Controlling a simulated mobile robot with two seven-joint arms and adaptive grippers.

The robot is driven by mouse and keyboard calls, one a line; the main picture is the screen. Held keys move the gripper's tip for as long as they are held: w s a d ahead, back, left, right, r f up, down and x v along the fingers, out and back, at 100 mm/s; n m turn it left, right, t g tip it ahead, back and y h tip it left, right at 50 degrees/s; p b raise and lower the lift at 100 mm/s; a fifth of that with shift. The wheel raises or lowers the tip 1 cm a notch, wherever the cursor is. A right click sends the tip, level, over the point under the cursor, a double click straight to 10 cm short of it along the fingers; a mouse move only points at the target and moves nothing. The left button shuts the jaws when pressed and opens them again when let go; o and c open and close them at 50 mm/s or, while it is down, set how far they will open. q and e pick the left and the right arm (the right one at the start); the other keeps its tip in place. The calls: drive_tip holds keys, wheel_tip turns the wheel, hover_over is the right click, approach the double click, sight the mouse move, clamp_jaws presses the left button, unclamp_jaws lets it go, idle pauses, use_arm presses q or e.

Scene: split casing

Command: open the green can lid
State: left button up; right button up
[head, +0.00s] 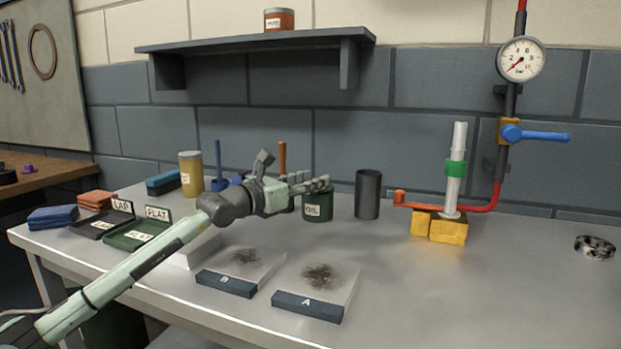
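The green can (318,206) with a white label stands on the grey bench, near its middle. My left gripper (294,173) comes in from the left at the can's top. One finger points up, well apart from the fingers that reach right over the can, so it looks open. The fingers cover most of the can's top, so I cannot see whether the lid is on or whether they touch it. My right gripper is not in view.
A dark cylinder (367,194) stands right of the can. Blocks A (308,306) and B (227,284) lie in front. A yellow jar (191,174) stands behind left; a red pipe with a white tube (458,150) stands right. The front right bench is clear.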

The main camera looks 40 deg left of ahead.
use_arm(q)
clamp_jaws()
idle(0.3)
idle(0.4)
